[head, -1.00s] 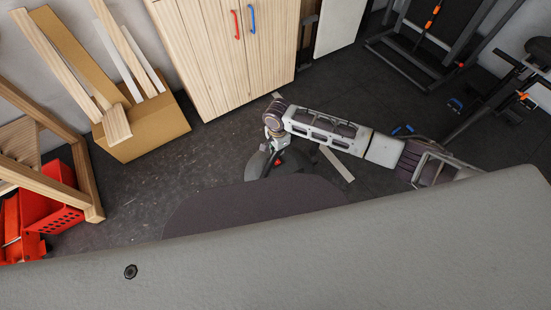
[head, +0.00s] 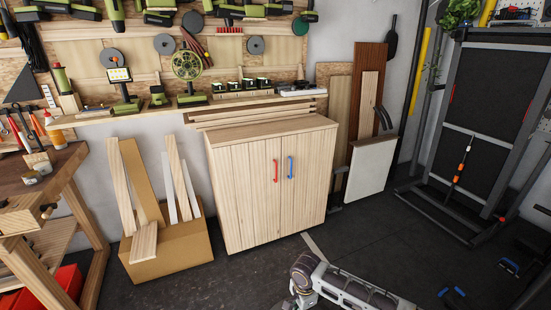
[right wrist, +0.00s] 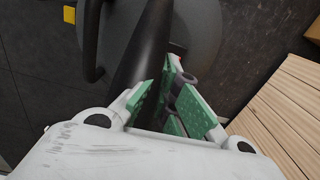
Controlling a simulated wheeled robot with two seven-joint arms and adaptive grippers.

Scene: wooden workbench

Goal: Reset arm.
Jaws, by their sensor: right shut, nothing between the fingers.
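My right arm (head: 345,287) comes in at the bottom of the head view, low in front of the wooden cabinet. Its far end bends down at the lower edge, and the gripper's fingers are cut off there. In the right wrist view my right gripper (right wrist: 184,98) shows its green-padded fingers drawn together. I see nothing held between them. My left arm and left gripper are not in view.
A wooden cabinet (head: 240,200) with red and blue handles stands behind the arm. A cardboard box (head: 170,255) with planks is left of it, and a workbench (head: 65,175) further left. A black rack (head: 480,130) stands right.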

